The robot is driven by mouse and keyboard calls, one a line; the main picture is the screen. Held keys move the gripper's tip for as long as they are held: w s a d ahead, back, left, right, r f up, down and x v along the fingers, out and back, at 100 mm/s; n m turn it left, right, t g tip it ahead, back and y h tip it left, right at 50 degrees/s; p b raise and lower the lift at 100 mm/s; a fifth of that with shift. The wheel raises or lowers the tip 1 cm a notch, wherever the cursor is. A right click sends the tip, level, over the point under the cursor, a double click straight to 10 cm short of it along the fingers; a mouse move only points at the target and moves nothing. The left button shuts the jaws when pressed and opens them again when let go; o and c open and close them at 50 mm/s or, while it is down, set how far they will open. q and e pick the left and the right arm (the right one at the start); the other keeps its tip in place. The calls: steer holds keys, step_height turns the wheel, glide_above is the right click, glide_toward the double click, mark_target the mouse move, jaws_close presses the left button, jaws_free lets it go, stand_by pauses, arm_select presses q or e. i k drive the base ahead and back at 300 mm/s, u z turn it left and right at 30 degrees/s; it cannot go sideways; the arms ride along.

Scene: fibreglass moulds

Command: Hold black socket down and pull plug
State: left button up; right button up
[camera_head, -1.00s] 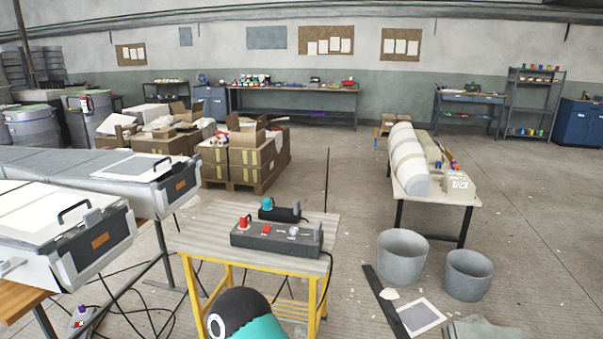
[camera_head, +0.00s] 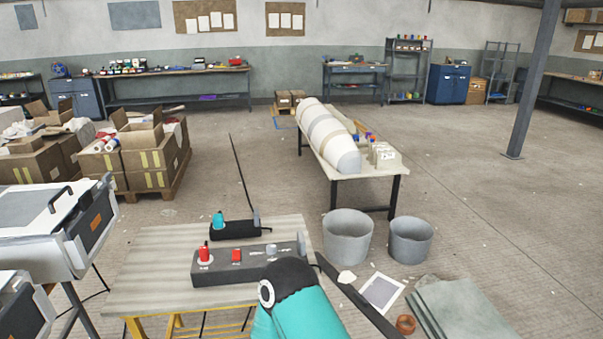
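A small black socket (camera_head: 240,233) lies near the back edge of the table (camera_head: 150,262). A teal plug (camera_head: 218,219) stands upright at its left end. In front of it lies a longer dark grey socket box (camera_head: 225,275), with a red plug (camera_head: 204,252) at its left end and a red switch (camera_head: 236,255) in the middle. A teal and black part of my arm covers the box's lower right. Neither of my grippers shows, and nothing of mine is seen touching the socket or plug.
Two grey buckets (camera_head: 348,238) (camera_head: 410,241) stand right of the table. A white-topped table (camera_head: 370,186) with a long pale mould is behind them.

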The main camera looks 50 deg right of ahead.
mark_target(217, 219)
steer(key=z, duration=0.55)
steer(key=i, duration=1.3)
steer(key=z, duration=0.65)
steer(key=k, duration=0.8)
steer(key=z, duration=0.2)
steer(key=i, duration=0.9)
steer(key=u, duration=0.1)
